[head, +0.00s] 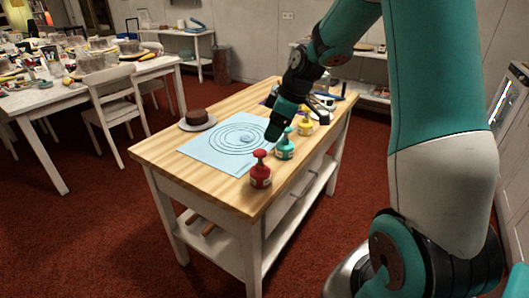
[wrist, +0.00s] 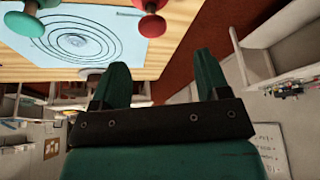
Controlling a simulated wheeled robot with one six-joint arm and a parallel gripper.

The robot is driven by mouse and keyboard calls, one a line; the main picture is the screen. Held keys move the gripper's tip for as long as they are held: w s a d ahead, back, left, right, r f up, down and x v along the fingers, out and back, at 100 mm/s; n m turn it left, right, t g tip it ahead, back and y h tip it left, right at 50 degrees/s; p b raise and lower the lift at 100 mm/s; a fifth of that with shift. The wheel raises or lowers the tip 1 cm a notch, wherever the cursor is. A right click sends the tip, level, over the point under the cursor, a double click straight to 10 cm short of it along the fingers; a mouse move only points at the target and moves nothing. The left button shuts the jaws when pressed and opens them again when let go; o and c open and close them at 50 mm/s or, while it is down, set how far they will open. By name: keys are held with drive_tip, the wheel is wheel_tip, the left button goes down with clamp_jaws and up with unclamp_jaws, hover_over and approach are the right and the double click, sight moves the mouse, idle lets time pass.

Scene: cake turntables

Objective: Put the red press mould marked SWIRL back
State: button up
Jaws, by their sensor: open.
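The red press mould (head: 261,170) stands upright at the near corner of the wooden table, beside the blue mat's near edge. Its label is too small to read. In the wrist view the red mould (wrist: 152,22) shows at the top, beyond the fingers and apart from them. My gripper (head: 272,132) is above the table, over the mat's right side and behind the red mould. In the wrist view my gripper (wrist: 162,78) has its two green fingers apart, with nothing between them.
The blue mat (head: 215,150) has concentric rings. A teal mould (head: 285,147) and a yellow mould (head: 305,125) stand in a row behind the red one. A brown cake (head: 198,114) sits on a plate at the left edge. More items crowd the table's far end.

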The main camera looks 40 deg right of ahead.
drive_tip(key=s+a+r+g+y, duration=0.1)
drive_tip(key=s+a+r, duration=0.3)
drive_tip(key=a, duration=0.5)
drive_tip(key=s+a+r, duration=0.2)
drive_tip(key=s+a, duration=0.3)
drive_tip(key=a, duration=0.4)
drive_tip(key=s+a+g, duration=0.1)
drive_tip(key=s+a, duration=0.3)
drive_tip(key=s, duration=0.3)
drive_tip(key=s+a+r+m+g, duration=0.1)
drive_tip(key=s+a, duration=0.3)
drive_tip(key=s, duration=0.4)
drive_tip(key=shift+s+r, duration=0.2)
drive_tip(key=shift+s, duration=0.1)
